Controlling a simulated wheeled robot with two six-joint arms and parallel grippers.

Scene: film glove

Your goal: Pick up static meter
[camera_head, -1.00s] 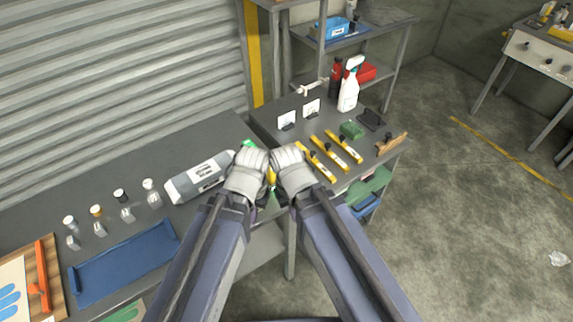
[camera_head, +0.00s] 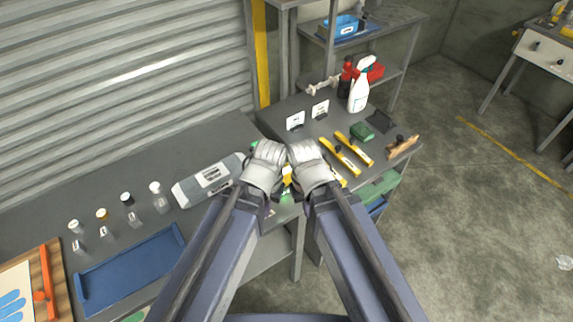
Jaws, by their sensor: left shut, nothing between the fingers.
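My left gripper (camera_head: 268,153) is shut over the front part of the bench, with nothing seen in it. My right gripper (camera_head: 304,154) is close beside it, and its fingers are hidden by its own hand. A small yellow thing (camera_head: 287,172) with green by it shows between the two hands, mostly covered. I cannot tell whether it is the static meter. Two yellow bar-shaped tools (camera_head: 340,157) (camera_head: 354,148) lie right of my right gripper, and a third is largely hidden behind it. No thing in view is clearly recognisable as the static meter.
A grey roll-like pack (camera_head: 208,181) lies left of my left gripper. Several small bottles (camera_head: 160,198) and a blue tray (camera_head: 132,268) are further left. A white spray bottle (camera_head: 360,90), a green block (camera_head: 362,131) and a wooden-handled brush (camera_head: 402,147) stand or lie to the right.

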